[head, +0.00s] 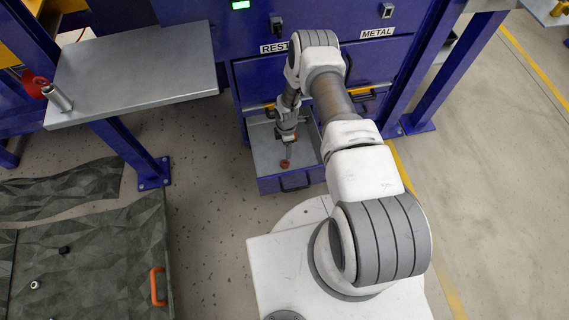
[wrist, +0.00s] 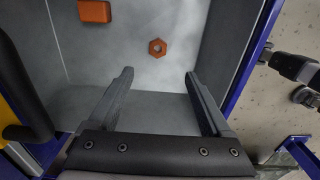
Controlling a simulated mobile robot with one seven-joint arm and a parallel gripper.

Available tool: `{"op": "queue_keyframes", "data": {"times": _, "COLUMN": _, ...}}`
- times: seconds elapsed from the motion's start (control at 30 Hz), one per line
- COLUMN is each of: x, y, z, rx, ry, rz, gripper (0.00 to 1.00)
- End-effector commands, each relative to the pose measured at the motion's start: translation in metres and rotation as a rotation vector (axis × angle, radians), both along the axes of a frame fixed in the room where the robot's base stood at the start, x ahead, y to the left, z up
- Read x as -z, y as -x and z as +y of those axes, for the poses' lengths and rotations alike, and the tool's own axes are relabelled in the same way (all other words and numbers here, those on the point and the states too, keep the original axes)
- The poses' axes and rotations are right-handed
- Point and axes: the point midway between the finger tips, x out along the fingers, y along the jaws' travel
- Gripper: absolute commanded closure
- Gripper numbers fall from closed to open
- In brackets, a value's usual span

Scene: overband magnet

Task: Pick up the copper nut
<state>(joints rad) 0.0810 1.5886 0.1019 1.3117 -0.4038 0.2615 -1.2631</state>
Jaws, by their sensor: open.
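The copper nut (wrist: 157,47) is a small orange-brown hexagonal ring lying flat on the grey floor of an open drawer. In the head view an orange-brown piece that looks like the nut (head: 285,163) shows by the tip of my gripper (head: 287,146). In the wrist view my gripper (wrist: 158,76) is open and empty. Its two dark fingers point into the drawer, and the nut appears just beyond the fingertips, roughly centred between them. I cannot tell the height of the fingertips above the drawer floor.
The blue drawer (head: 290,183) has walls close around my gripper. A copper-coloured block (wrist: 95,11) lies left of the nut in the wrist view. A grey metal table (head: 135,75) stands at left.

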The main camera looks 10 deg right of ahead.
Motion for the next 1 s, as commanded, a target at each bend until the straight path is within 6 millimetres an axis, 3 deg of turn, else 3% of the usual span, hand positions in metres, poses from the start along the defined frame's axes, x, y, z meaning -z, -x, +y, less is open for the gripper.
{"op": "queue_keyframes", "data": {"times": 0.03, "x": 0.018, "y": 0.001, "z": 0.000, "rx": 0.000, "ry": 0.000, "rz": 0.002, "gripper": 0.17}}
{"op": "queue_keyframes", "data": {"times": 0.3, "x": 0.074, "y": 0.000, "z": 0.000, "rx": 0.001, "ry": 0.000, "rz": 0.000, "gripper": 0.17}}
{"op": "queue_keyframes", "data": {"times": 0.63, "x": 0.100, "y": -0.001, "z": 0.000, "rx": 0.001, "ry": 0.000, "rz": 0.000, "gripper": 0.17}}
{"op": "queue_keyframes", "data": {"times": 1.0, "x": 0.145, "y": -0.004, "z": -0.001, "rx": 0.001, "ry": 0.000, "rz": 0.000, "gripper": 0.17}}
